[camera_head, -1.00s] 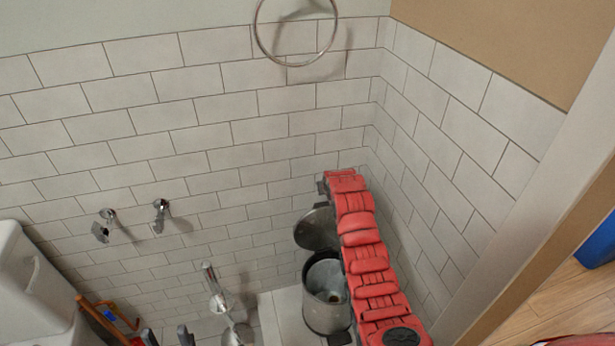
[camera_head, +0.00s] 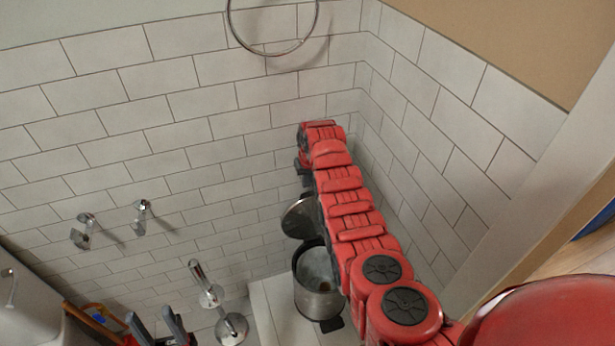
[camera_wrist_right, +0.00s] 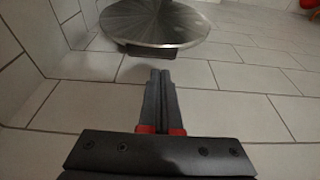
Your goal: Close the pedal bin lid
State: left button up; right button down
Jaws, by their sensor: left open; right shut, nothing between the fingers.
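The metal pedal bin (camera_head: 318,296) stands on the floor by the tiled wall, its inside visible from above. Its round lid (camera_head: 298,219) stands raised at the back of the bin. In the right wrist view the lid (camera_wrist_right: 155,24) shows as a brushed metal disc at the top, beyond the fingertips. My right gripper (camera_wrist_right: 160,73) is shut and empty; contact with the lid cannot be told. In the head view its fingers are mostly hidden by my red arm, which also covers the bin's right side. My left gripper (camera_head: 150,314) is open and empty at the lower left.
A chrome brush holder (camera_head: 232,328) stands left of the bin. Two chrome fittings (camera_head: 84,232) and (camera_head: 142,216) and a towel ring (camera_head: 272,52) are on the wall. A white fixture (camera_head: 25,305) is at the left edge. The right tiled wall (camera_head: 440,140) is close to my right arm.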

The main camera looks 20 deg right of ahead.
jog(key=shift+w+f, duration=0.1)
jog(key=shift+f, duration=0.3)
jog(key=b+x, duration=0.3)
jog(key=shift+b, duration=0.3)
jog(key=shift+r, duration=0.15)
